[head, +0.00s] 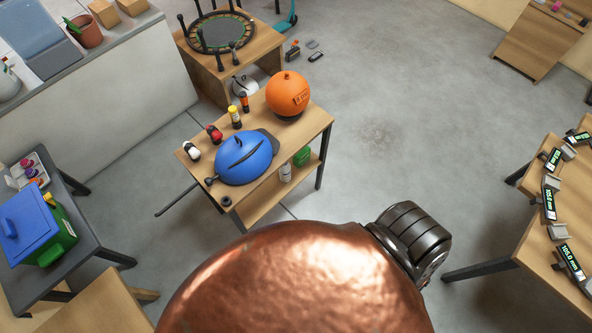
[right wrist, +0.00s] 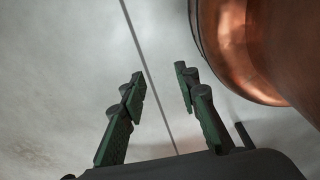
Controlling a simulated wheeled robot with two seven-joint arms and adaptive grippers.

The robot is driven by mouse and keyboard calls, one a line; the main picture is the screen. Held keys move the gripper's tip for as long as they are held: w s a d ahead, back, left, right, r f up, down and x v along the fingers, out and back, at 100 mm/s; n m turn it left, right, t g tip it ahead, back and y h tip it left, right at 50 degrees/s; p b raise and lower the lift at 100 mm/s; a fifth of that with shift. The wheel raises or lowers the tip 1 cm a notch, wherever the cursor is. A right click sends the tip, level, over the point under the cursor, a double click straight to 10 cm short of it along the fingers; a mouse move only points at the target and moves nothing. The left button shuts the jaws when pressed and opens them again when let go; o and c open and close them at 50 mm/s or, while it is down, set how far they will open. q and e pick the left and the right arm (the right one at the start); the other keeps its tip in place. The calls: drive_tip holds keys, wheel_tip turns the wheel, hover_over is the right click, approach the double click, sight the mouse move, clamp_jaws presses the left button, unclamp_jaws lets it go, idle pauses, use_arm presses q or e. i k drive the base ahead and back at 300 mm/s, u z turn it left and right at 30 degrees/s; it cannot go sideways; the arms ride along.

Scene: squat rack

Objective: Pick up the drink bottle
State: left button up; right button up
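In the head view, a small pale bottle-like thing (head: 285,173) stands on the lower shelf of the middle wooden table. Several small bottle-like things stand on its top, including a yellow and black one (head: 235,117), a red one (head: 214,134) and a white and dark one (head: 192,151). I cannot tell for sure which is the drink bottle. My right gripper (right wrist: 159,78) shows in the right wrist view, with its green-padded fingers apart and nothing between them, above grey floor. No bottle shows in that view. My left gripper is not in view.
A large copper-coloured rounded body (head: 300,285) fills the near foreground and also shows beside the right gripper (right wrist: 250,45). The middle table (head: 310,122) holds a blue rounded thing (head: 243,160) and an orange ball (head: 287,95). Open floor (head: 410,110) lies to its right.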

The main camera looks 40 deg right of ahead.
sight(285, 171)
drive_tip(key=z, duration=0.15)
drive_tip(key=i, duration=0.35)
drive_tip(key=z, duration=0.65)
